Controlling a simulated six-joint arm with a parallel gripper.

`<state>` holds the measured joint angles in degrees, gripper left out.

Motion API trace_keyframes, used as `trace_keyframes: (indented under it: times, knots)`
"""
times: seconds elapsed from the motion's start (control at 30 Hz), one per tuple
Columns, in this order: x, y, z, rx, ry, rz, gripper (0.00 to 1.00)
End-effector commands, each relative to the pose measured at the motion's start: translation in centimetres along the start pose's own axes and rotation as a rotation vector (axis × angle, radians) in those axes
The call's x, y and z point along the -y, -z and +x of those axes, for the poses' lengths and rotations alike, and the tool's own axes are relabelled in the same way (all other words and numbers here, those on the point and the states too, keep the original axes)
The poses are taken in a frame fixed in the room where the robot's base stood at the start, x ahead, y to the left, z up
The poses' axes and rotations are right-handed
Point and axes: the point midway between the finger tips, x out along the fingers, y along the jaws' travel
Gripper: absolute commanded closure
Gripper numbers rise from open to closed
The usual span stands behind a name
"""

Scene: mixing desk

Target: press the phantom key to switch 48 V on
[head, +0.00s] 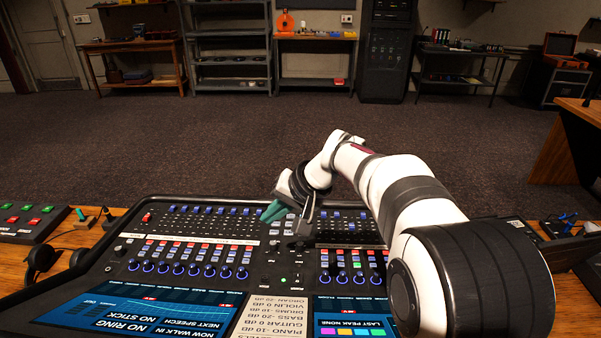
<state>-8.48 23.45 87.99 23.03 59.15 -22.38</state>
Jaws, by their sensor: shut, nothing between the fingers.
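The mixing desk (128,262) fills the lower middle of the head view, with rows of faders, small coloured keys and blue-ringed knobs. My gripper (268,214) is over the upper middle of the desk. Its teal fingertips are shut and empty and point down to the left. I cannot tell whether the tips touch the panel. I cannot make out which key is the phantom key; the labels are too small to read, and my gripper and arm hide part of the panel.
Screens (130,310) and a paper list (275,313) lie at the desk's near side. A box with red and green buttons (32,218) and headphones (42,262) are on the left. My arm covers the desk's right side. Shelves (228,45) stand far behind open carpet.

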Motion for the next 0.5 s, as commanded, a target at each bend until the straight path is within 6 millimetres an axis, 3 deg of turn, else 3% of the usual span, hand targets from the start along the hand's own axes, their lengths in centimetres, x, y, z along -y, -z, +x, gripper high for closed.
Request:
trace_keyframes:
  times: [0.1,0.2,0.33,0.5]
  knots:
    - [-1.6,4.8,3.0,-0.071,-0.028,0.004,1.0]
    - [-3.0,8.3,5.3,-0.132,-0.048,0.006,1.0]
    - [-4.6,11.4,7.5,-0.193,-0.065,0.007,1.0]
    - [-5.5,13.1,8.8,-0.232,-0.073,0.008,1.0]
